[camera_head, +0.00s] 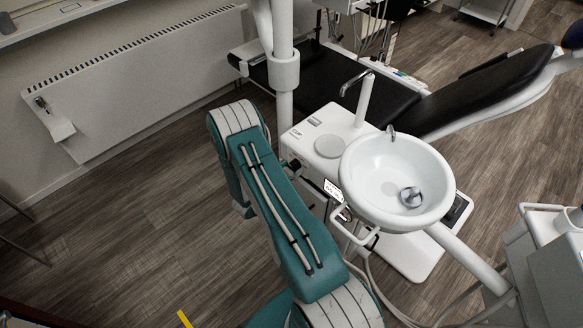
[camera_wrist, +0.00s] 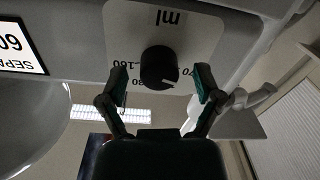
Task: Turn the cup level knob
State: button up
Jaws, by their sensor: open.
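The cup level knob (camera_wrist: 158,66) is a round black dial with a white pointer mark, in the middle of the wrist view. It sits on a light plate (camera_wrist: 205,35) marked "ml" with numbers, which appear upside down. My gripper (camera_wrist: 160,84) is open, with one green finger on each side of the knob's lower part. Gaps show between the fingers and the knob. I cannot tell how deep the fingertips reach along it. In the head view my teal arm hides the gripper, and the knob cannot be made out surely on the white dental unit (camera_head: 318,137).
A white spittoon bowl (camera_head: 378,185) with a tap (camera_head: 357,88) stands on the unit. A black dental chair (camera_head: 480,95) is behind it. A white radiator (camera_head: 140,85) lines the left wall. The wooden floor (camera_head: 130,230) at left is clear. A grey cabinet (camera_head: 550,270) stands at lower right.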

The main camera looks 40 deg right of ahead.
jog(key=shift+a, duration=0.1)
jog(key=c, duration=1.2)
jog(key=shift+o, duration=0.2)
jog(key=shift+m, duration=0.3)
jog(key=m, duration=0.4)
jog(key=shift+m, duration=2.6)
jog(key=o, duration=1.2)
jog(key=shift+d, duration=0.2)
jog(key=shift+c, duration=0.2)
